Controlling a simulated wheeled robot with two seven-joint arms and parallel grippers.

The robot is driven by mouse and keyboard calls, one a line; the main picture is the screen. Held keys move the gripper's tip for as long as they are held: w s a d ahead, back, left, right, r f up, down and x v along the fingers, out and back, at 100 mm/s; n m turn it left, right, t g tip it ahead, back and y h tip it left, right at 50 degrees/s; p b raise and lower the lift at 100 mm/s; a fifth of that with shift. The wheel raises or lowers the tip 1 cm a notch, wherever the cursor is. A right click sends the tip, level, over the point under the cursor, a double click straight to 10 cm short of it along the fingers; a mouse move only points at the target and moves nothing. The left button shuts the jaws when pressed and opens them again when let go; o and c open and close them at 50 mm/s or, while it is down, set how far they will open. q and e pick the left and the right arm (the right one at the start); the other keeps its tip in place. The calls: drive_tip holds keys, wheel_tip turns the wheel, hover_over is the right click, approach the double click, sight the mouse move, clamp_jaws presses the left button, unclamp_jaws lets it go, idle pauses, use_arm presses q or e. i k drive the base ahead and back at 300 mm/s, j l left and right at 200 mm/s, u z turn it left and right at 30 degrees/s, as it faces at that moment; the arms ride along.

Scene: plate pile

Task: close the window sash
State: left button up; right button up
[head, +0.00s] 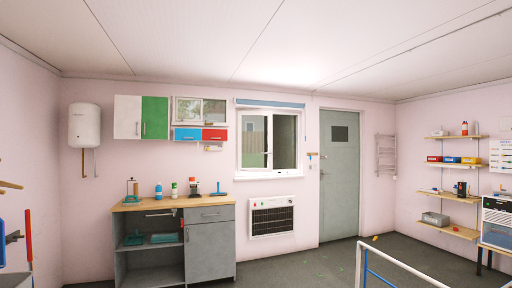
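A white-framed window (268,174) is in the back wall, left of the grey door. A white sash (270,140) with glass shows in its left part, with green and grey outside behind it. The right part of the window looks darker. From this distance I cannot tell how far the sash stands from its frame. A smaller window (201,98) with a light frame sits higher to the left, above blue and red cupboard fronts. Neither of my grippers is in view.
A wall heater (271,217) is below the window. A workbench (178,200) with bottles and tools stands to its left. The grey door (339,180) is to the right. A white rail (405,268) stands at the lower right. The floor before the heater looks mostly clear.

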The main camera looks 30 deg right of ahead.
sight(240, 113)
drive_tip(key=i+j, duration=0.15)
drive_tip(key=i, duration=0.45)
drive_tip(key=i+j+u, duration=0.1)
drive_tip(key=i, duration=0.55)
drive_tip(key=i+l+z, duration=0.2)
drive_tip(key=i, duration=0.3)
drive_tip(key=i+j+z, duration=0.2)
drive_tip(key=i, duration=0.25)
drive_tip(key=i+z, duration=0.15)
drive_tip(key=i, duration=0.35)
drive_tip(key=i+j+z, duration=0.2)
drive_tip(key=i, duration=0.3)
drive_tip(key=i+j+z, duration=0.2)
drive_tip(key=i, duration=0.3)
drive_tip(key=i+l+z, duration=0.25)
drive_tip(key=i+z, duration=0.2)
drive_tip(key=i, duration=0.35)
drive_tip(key=i+z, duration=0.45)
drive_tip(key=i, duration=0.4)
